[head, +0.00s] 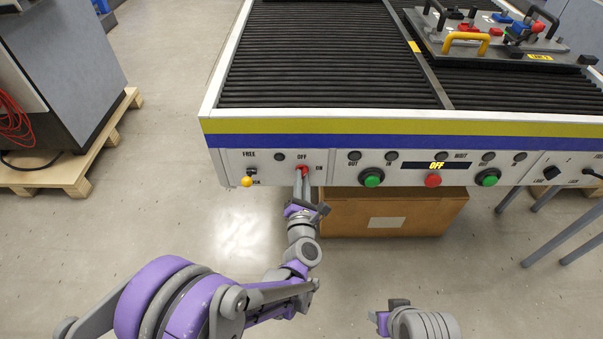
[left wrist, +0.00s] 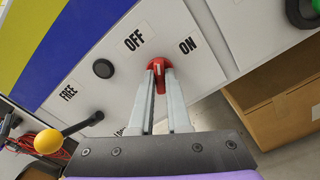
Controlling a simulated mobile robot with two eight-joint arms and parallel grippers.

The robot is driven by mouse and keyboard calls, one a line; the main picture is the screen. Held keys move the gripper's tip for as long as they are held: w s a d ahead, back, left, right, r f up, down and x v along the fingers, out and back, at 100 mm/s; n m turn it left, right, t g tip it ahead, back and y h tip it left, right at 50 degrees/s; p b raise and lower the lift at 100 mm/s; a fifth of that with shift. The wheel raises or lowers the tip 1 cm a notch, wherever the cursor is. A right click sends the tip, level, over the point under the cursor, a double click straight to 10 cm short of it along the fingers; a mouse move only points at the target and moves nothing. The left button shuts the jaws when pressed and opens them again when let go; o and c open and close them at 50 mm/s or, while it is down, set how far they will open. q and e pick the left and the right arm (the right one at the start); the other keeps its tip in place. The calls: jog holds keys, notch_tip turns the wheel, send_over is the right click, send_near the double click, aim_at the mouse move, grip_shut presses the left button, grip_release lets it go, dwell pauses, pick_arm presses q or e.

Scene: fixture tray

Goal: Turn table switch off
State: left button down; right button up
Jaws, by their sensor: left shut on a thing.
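The red table switch (head: 303,168) is on the white front panel of the roller table, between OFF and ON labels. It also shows in the left wrist view (left wrist: 158,66), with the OFF label to its upper left and ON to its upper right. My left gripper (head: 302,177) reaches up to the panel from below. Its two fingers (left wrist: 160,74) are shut on the red switch's handle, one on each side. The fingers cover part of the handle, so I cannot tell its exact setting.
A yellow-knobbed lever (head: 246,181) by the FREE label is left of the switch. Green buttons (head: 371,180) and a red button (head: 433,180) flank the lit OFF display (head: 437,166). A cardboard box (head: 350,215) stands below the panel. A fixture tray (head: 470,55) lies on the rollers.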

pick_arm(q)
jog(key=n+b, duration=0.1)
jog(key=n, duration=0.4)
jog(key=shift+n+b, duration=0.35)
jog(key=shift+n, duration=0.05)
jog(key=shift+n, duration=0.4)
jog(key=c, duration=0.9)
grip_release()
jog(key=shift+s, duration=0.15)
jog(key=s, duration=0.4)
jog(key=shift+s, duration=0.35)
